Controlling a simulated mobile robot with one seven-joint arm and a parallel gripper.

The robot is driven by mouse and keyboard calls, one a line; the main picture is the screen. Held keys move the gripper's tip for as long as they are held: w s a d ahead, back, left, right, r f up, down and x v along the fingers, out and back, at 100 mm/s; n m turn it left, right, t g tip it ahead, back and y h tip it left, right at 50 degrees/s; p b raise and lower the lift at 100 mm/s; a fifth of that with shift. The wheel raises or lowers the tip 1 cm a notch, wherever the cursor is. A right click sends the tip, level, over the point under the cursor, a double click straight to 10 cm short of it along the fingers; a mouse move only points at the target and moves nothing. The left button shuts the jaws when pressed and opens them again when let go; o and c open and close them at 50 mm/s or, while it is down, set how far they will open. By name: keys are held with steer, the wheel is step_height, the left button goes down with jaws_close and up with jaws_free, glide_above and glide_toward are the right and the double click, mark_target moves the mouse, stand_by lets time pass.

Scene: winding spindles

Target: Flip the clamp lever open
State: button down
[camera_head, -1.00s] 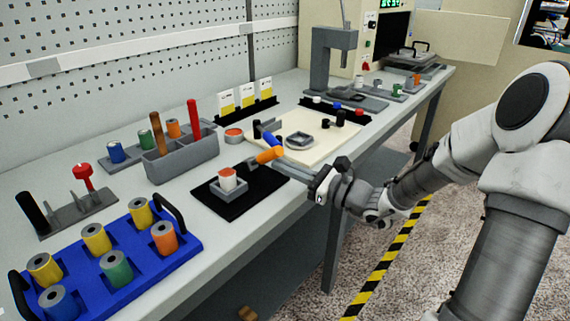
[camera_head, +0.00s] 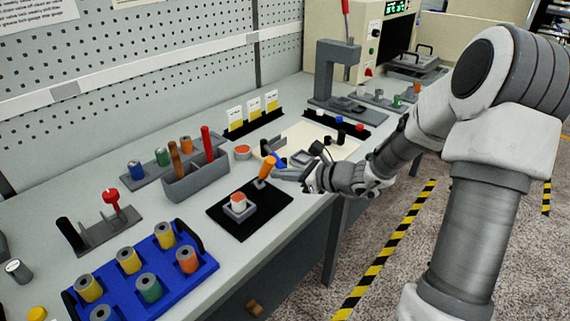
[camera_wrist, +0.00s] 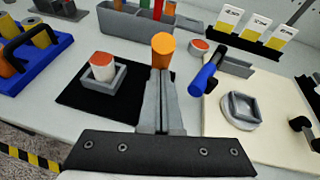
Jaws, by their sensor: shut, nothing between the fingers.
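The orange-handled lever (camera_head: 266,166) stands steeply tilted at the back right corner of the black mat (camera_head: 222,219). In the wrist view its orange end (camera_wrist: 163,43) shows just beyond my fingertips, and its lower part is hidden behind them. My gripper (camera_head: 275,174) is shut and empty, its tips close to the lever; I cannot tell whether they touch. The closed fingers (camera_wrist: 160,78) also show in the wrist view. A grey square holder (camera_wrist: 105,76) on the mat holds a white spool with a red top (camera_wrist: 102,60).
A blue-handled lever (camera_wrist: 201,80) on the cream board (camera_wrist: 275,88) stands close to the right of my fingers. A grey bin (camera_head: 196,178) with upright tools is behind the mat. A blue spool tray (camera_head: 190,281) is at the front left. The mat's front is clear.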

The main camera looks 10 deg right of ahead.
mark_target(270, 157)
steer(key=shift+w+a+r+g+h+p, duration=0.4)
steer(key=shift+r+g+p, duration=0.25)
steer(key=shift+p, duration=1.3)
steer(key=shift+w+a+r+g+h+p, duration=0.35)
steer(key=shift+w+r+g+p, duration=0.3)
steer(key=shift+p, duration=1.25)
steer(key=r+g+h+p, duration=0.1)
steer(key=p, duration=0.3)
steer(key=shift+w+a+p, duration=0.35)
steer(key=shift+w+a, duration=0.05)
steer(key=shift+w+a+m+g+h+p, duration=0.3)
steer(key=shift+w+g+h+p, duration=0.2)
steer(key=shift+p, duration=0.7)
steer(key=shift+w+p, duration=0.1)
steer(key=shift+p, duration=0.3)
steer(key=shift+w+a+p, duration=0.35)
steer(key=shift+w+p, duration=0.15)
steer(key=shift+p, duration=0.2)
steer(key=shift+w+a+p, duration=0.35)
steer(key=shift+w, duration=0.05)
steer(key=shift+w+a+r, duration=0.1)
steer(key=shift+w, duration=0.05)
